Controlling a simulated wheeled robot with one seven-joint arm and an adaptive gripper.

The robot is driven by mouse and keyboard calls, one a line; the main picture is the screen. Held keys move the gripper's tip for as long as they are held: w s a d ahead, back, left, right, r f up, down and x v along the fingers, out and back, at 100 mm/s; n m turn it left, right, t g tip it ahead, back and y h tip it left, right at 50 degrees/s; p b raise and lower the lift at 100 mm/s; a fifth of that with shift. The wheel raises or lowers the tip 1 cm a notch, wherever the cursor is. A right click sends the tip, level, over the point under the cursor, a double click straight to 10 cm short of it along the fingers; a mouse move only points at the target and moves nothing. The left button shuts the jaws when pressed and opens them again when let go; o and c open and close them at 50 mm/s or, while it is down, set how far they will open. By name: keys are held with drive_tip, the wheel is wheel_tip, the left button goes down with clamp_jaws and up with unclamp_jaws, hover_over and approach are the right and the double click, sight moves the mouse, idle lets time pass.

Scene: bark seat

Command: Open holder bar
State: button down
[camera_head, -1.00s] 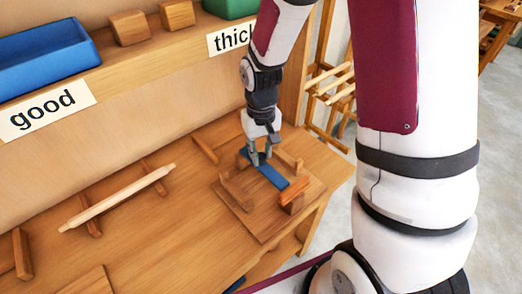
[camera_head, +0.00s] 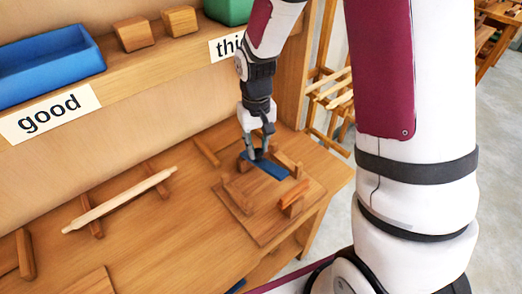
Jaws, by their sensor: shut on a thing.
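A wooden board (camera_head: 262,235) lies near the right end of the bench with small wooden pieces on it. A flat blue bar (camera_head: 273,169) lies across its back part. My gripper (camera_head: 258,156) points down at the left part of the blue bar and is shut on it; the fingertips are small and partly hide the contact. A wooden block (camera_head: 238,197) stands at the board's left, another (camera_head: 293,199) at its right front, and a third (camera_head: 287,162) just behind the blue bar's right part. I cannot tell whether the bar touches these blocks.
A long pale rod (camera_head: 120,200) rests on two supports to the left. A shelf above holds a blue tray (camera_head: 50,62), small wooden blocks (camera_head: 180,21) and a green box (camera_head: 228,10).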

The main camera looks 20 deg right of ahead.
drive_tip(key=w, duration=0.1)
drive_tip(key=w+a+r, duration=0.1)
drive_tip(key=w, duration=0.1)
drive_tip(key=shift+a+r, duration=0.1)
drive_tip(key=c, duration=2.4)
unclamp_jaws()
drive_tip(key=shift+w+a+b, duration=0.2)
drive_tip(key=shift+w+a, duration=0.05)
drive_tip(key=shift+w, duration=0.2)
drive_tip(key=shift+w+a+b, duration=0.15)
drive_tip(key=shift+w+a, duration=0.05)
drive_tip(key=shift+w, duration=0.25)
drive_tip(key=c, duration=1.3)
unclamp_jaws()
drive_tip(key=shift+s+d+r, duration=0.1)
drive_tip(key=shift+c, duration=0.2)
drive_tip(key=shift+d, duration=0.1)
drive_tip(key=shift+r, duration=0.25)
wheel_tip(320, 180, up, 12)
drive_tip(key=shift+f, duration=0.2)
